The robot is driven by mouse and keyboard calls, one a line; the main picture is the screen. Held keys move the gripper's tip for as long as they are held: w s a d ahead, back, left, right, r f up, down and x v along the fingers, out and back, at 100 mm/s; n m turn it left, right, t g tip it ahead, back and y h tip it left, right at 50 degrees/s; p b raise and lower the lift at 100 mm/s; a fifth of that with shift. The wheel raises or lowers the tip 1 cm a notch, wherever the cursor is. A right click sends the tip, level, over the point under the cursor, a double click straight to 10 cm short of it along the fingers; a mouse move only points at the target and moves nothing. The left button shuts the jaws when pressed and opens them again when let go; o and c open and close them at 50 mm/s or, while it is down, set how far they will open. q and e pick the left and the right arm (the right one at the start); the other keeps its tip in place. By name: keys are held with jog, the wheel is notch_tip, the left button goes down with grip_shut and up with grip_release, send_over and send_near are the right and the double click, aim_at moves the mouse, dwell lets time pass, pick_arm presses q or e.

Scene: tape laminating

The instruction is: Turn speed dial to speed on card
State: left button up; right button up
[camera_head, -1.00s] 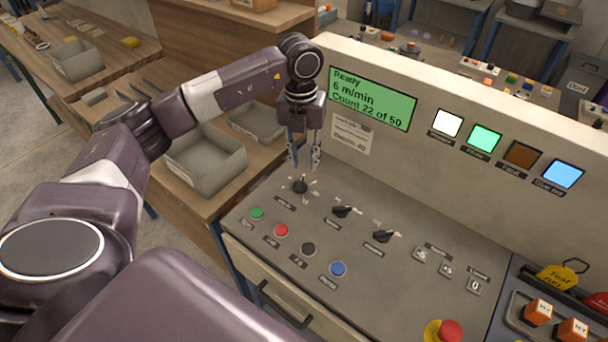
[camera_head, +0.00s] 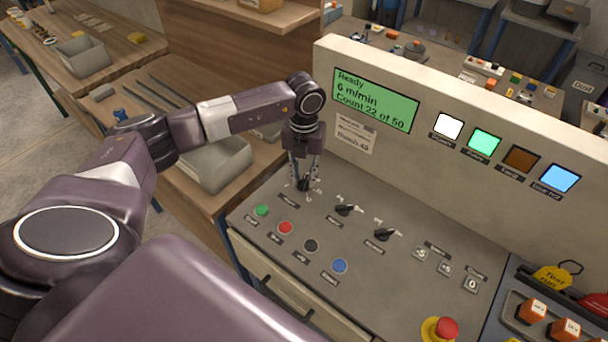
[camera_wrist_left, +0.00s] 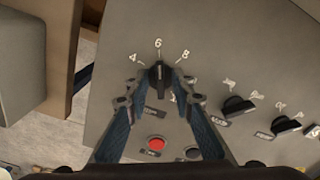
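The black speed dial (camera_head: 304,185) is at the upper left of the machine's sloping panel. In the left wrist view the dial (camera_wrist_left: 159,77) has the marks 4, 6 and 8 around it, and it appears to point toward 6. My left gripper (camera_head: 306,178) is down at the dial, with one finger on either side. The fingers look open around it; I cannot see firm contact. The green display (camera_head: 375,99) reads Ready, 6 m/min, Count 22 of 50. A white card (camera_head: 354,133) hangs below it; its text is too small to read surely. My right gripper is out of view.
Two more black knobs (camera_head: 346,209) (camera_head: 383,234) stand right of the dial. Green, red, black and blue buttons (camera_head: 340,265) line the panel in front. A red emergency stop (camera_head: 446,327) is at the lower right. A grey bin (camera_head: 218,166) stands left of the machine.

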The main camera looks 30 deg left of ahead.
pick_arm(q)
grip_shut()
jog(key=m+b, duration=0.3)
jog(key=shift+f+m, duration=0.15)
jog(key=shift+m, duration=0.15)
jog(key=m+b, duration=0.5)
jog(key=m, duration=0.1)
jog(key=shift+d, duration=0.1)
jog(key=m+b, duration=0.3)
jog(key=m, duration=0.2)
jog(key=shift+d+m+b, duration=0.1)
jog(key=shift+m+b, duration=0.2)
jog(key=shift+m, duration=0.1)
jog(key=shift+s+r+m+b, duration=0.15)
jog(key=shift+m+b, duration=0.35)
jog(key=shift+m, duration=0.6)
jog(key=shift+w+r+m+b, duration=0.1)
jog(key=shift+m+b, duration=0.4)
jog(key=shift+m, duration=0.6)
jog(key=shift+o, duration=0.9)
grip_release()
jog(key=shift+s, duration=0.1)
